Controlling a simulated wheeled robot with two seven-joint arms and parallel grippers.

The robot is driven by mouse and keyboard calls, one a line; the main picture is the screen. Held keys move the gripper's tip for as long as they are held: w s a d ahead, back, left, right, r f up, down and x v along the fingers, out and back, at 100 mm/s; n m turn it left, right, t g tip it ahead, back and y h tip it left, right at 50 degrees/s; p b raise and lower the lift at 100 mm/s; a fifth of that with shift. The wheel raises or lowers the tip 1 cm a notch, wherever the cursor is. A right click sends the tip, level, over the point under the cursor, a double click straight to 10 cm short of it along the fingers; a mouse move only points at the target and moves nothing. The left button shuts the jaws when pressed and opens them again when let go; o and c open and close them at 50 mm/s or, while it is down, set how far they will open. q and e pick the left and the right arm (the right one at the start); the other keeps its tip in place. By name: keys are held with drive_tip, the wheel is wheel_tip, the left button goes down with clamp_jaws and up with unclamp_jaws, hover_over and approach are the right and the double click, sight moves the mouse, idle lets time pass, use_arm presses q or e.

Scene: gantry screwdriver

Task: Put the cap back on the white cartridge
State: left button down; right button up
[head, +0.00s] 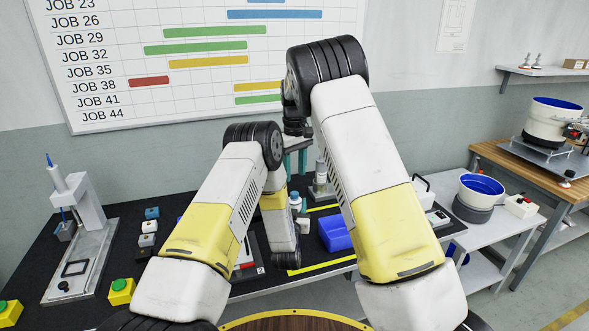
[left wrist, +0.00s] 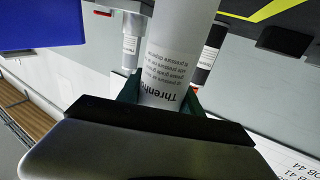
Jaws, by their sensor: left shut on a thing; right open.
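The white cartridge (left wrist: 172,62) with printed text stands between the teal fingers of my left gripper (left wrist: 162,95) in the left wrist view. The gripper is shut on it, and its ends are out of that view. I cannot make out the cap for certain.
A blue bin (head: 335,233) is on the black table to the right; it also shows in the left wrist view (left wrist: 40,22). Other cartridges (left wrist: 132,42) (left wrist: 208,58) stand close to the held one. A press-like fixture (head: 85,225) and green buttons (head: 121,285) are at the left.

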sight(295, 193)
drive_tip(key=n, duration=0.4)
drive_tip(key=shift+r, duration=0.15)
drive_tip(key=n, duration=0.5)
drive_tip(key=shift+r, duration=0.2)
drive_tip(key=shift+f, duration=0.1)
drive_tip(key=shift+f, duration=3.95)
drive_tip(key=shift+c, duration=0.3)
clamp_jaws()
